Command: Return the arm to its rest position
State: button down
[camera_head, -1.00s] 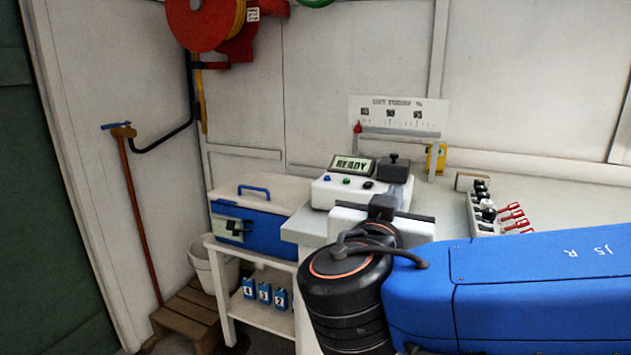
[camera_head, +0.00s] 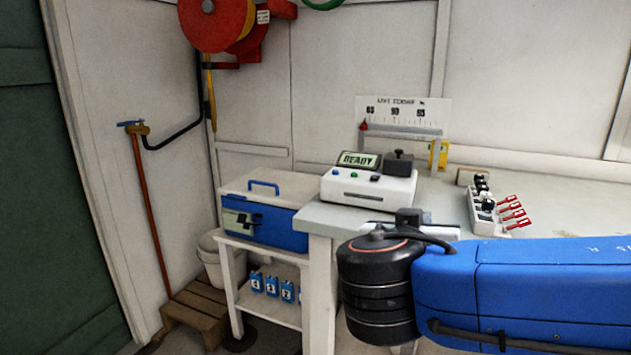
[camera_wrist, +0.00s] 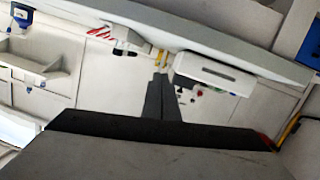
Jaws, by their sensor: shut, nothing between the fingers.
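My blue arm (camera_head: 530,290) reaches in from the right in the head view, its black wrist joint (camera_head: 380,295) low in front of the bench. The dark block and pale bar of my gripper's mount show just above that joint, and the fingers are hidden there. In the wrist view my gripper (camera_wrist: 160,80) shows as two dark fingers together, shut and empty. The white reactor unit (camera_head: 368,192) stands on the bench behind my wrist, its screen reading READY. It also shows in the wrist view (camera_wrist: 215,75), apart from the fingers.
The bench (camera_head: 440,190) holds a rack (camera_head: 487,207) with black and red items. A blue-and-white cooler (camera_head: 265,212) sits on a shelf stand (camera_head: 270,312) with several blue numbered bottles below. A bucket, wooden step (camera_head: 195,312) and red hose reel (camera_head: 215,22) are at left.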

jog(key=s+d+f+n+g, duration=0.1)
jog(key=s+d+f+g, duration=0.1)
jog(key=d+f+g, duration=0.35)
jog(key=s+d+f+n+g+y, duration=0.1)
jog(key=s+d+f+y, duration=0.1)
jog(key=s+f, duration=0.3)
jog(key=s+d+f+n+g+y, duration=0.1)
jog(key=s+f+y, duration=0.4)
jog(key=f, duration=0.6)
jog(key=shift+d+f+n+g+y, duration=0.2)
jog(key=shift+d+n+g+y, duration=0.15)
jog(key=shift+d+g, duration=0.5)
jog(key=shift+s+d, duration=0.1)
